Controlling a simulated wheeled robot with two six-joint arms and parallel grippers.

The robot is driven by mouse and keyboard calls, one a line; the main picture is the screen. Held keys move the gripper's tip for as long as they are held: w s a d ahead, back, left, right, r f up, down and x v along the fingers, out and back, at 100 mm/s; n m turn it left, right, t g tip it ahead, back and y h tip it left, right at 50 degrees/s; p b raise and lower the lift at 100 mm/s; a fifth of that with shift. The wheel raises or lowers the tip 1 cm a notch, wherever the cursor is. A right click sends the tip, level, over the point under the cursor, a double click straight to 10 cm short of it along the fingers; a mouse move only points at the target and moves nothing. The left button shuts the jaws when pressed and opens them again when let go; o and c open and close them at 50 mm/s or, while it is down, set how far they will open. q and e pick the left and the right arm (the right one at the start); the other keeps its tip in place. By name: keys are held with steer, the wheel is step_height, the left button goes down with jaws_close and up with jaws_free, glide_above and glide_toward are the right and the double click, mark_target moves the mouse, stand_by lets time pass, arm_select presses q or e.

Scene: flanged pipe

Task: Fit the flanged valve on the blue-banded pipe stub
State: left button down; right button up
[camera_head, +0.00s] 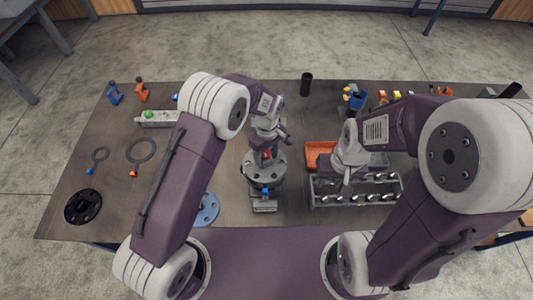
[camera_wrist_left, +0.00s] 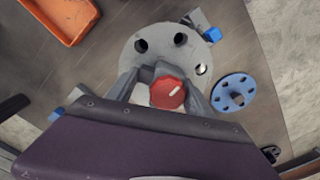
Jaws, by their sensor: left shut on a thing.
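My left gripper (camera_head: 266,146) reaches down over the middle of the table. It is shut on the flanged valve, whose red knob (camera_wrist_left: 168,92) with a white mark shows between the fingers in the left wrist view; the red part also shows in the head view (camera_head: 266,155). Right below is a round grey flange with bolt holes (camera_head: 264,169), also in the left wrist view (camera_wrist_left: 181,42).
A grey tray with several bolts (camera_head: 316,200) and an orange tray (camera_head: 316,150) lie to the right. A blue holed disc (camera_head: 207,209) lies front left of the flange. A black flange (camera_head: 83,207) and rings (camera_head: 141,151) lie at left. A dark cylinder (camera_head: 306,84) stands behind.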

stand_by(0.5)
arm_select(q)
steer(key=shift+f+b, duration=0.4)
steer(key=shift+f, duration=0.15)
steer(key=shift+f, duration=0.45)
stand_by(0.5)
steer(key=shift+c, duration=1.5)
jaws_free()
steer(key=shift+a+b, duration=0.1)
steer(key=shift+b, duration=0.25)
